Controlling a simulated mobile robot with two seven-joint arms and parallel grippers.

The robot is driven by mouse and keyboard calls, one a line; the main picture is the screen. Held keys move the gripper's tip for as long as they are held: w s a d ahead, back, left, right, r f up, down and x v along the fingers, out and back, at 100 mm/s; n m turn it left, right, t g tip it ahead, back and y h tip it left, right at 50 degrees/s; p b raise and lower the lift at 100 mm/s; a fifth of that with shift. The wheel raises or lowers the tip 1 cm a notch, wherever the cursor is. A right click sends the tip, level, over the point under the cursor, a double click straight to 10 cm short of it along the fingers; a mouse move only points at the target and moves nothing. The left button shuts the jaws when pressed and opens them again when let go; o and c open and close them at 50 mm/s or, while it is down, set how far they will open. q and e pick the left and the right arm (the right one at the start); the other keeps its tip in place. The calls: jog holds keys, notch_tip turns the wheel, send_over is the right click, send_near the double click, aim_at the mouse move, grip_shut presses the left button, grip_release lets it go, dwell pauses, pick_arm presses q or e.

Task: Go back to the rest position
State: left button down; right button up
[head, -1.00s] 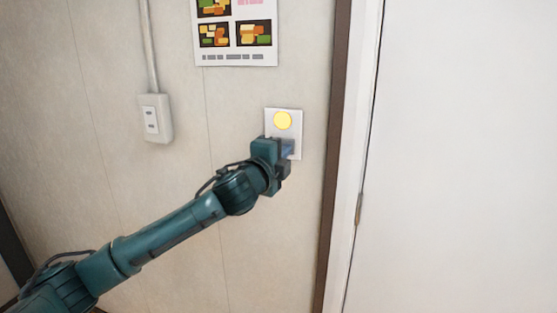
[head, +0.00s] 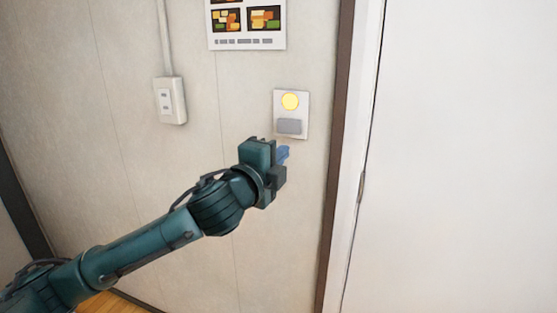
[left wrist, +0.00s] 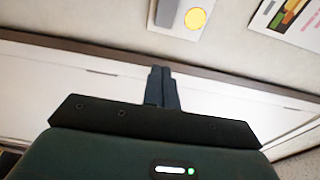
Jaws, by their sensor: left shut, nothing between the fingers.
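My left gripper (head: 283,154) is in the middle of the head view, just below and a little left of a white wall plate (head: 303,121). The plate carries a lit yellow round lamp (head: 290,101) and a grey button (head: 289,126). The fingers are shut with nothing between them and look apart from the button. In the left wrist view the shut dark fingers (left wrist: 161,88) point at the wall side, with the yellow lamp (left wrist: 195,18) and part of the grey button above them. My right gripper is in neither view.
A white door (head: 460,160) with a brown frame (head: 336,160) stands to the right. A poster with bento pictures (head: 247,42) hangs above. A strip of wooden floor (head: 115,303) shows at the bottom left.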

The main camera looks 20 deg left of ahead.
pick_arm(q)
jog(key=shift+s, duration=0.25)
jog(key=s+d+f+n+g+h, duration=0.15)
jog(key=s+f+n, duration=0.3)
jog(key=f, duration=0.55)
jog(key=s+d+f+n+g, duration=0.25)
jog(key=s+f, duration=0.25)
jog(key=f, duration=0.5)
jog(key=s+d+f+n+g+h, duration=0.15)
jog(key=s+f+n, duration=0.25)
jog(key=f, duration=0.7)
jog(key=s+a+f+n+g+y, duration=0.1)
jog(key=s+f+n+y, duration=0.1)
jog(key=s+f+n, duration=0.3)
jog(key=s+f, duration=0.4)
jog(key=s, duration=0.3)
jog(key=shift+a+n+g+p, duration=0.3)
jog(key=shift+a+g, duration=0.05)
jog(key=c, duration=2.2)
grip_release()
jog(key=shift+s, duration=0.15)
